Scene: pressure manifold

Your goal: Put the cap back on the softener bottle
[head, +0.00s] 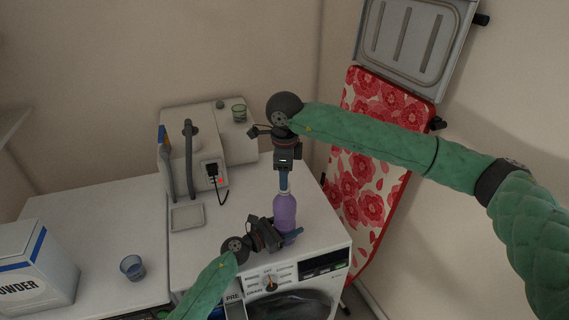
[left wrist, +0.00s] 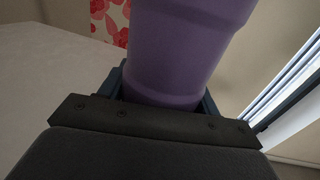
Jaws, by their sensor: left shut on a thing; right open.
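The purple softener bottle (head: 285,212) stands upright near the front of the white washing machine. My left gripper (head: 283,236) is shut on the lower part of the bottle. In the left wrist view the purple bottle (left wrist: 175,50) fills the space between the fingers of this gripper (left wrist: 163,95).
A blue cup (head: 132,267) and a powder box (head: 38,265) are at left. A floral ironing board (head: 365,190) leans at right.

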